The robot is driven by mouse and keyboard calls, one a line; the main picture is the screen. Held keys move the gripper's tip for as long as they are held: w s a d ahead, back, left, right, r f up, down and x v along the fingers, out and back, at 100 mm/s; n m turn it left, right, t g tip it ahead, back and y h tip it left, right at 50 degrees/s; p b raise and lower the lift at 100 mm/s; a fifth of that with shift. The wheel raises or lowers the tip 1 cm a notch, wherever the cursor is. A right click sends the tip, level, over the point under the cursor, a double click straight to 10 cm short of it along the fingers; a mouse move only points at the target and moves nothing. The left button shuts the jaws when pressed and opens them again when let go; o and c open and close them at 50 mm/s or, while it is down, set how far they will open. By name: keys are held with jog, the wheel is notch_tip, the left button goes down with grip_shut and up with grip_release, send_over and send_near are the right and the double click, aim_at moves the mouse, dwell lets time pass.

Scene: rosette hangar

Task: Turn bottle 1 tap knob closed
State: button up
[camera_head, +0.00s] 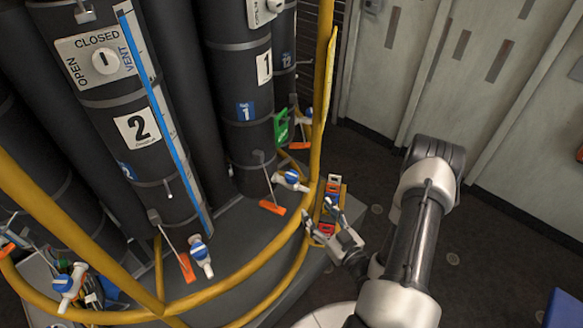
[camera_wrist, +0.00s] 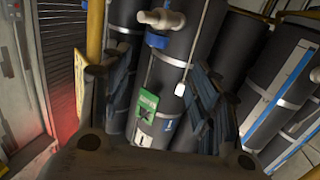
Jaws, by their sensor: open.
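Bottle 1 (camera_head: 238,90) is a tall black cylinder with a white "1" label. Its upper dial plate (camera_head: 258,12) is cut by the top edge, so the dial setting is unclear. A blue-and-white tap (camera_head: 291,180) sits low at its foot, beside an orange tag. My gripper (camera_head: 322,220) is open and empty, right of and below that tap, apart from it. In the wrist view, a white tap body with a blue knob (camera_wrist: 157,41) shows above and between my open fingers (camera_wrist: 150,97); I cannot tell for sure which bottle it belongs to.
Bottle 2 (camera_head: 145,160) stands left with its own dial plate and blue tap (camera_head: 200,252). A curved yellow rail (camera_head: 230,293) runs around the bottles' base. Open floor (camera_head: 490,240) lies at right.

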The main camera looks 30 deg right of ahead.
aim_at(295, 180)
jog(key=shift+m+h, duration=0.3)
jog(key=w, duration=1.6)
jog(key=shift+w+a+r, duration=0.15)
jog(key=shift+w, duration=0.2)
jog(key=c, duration=1.1)
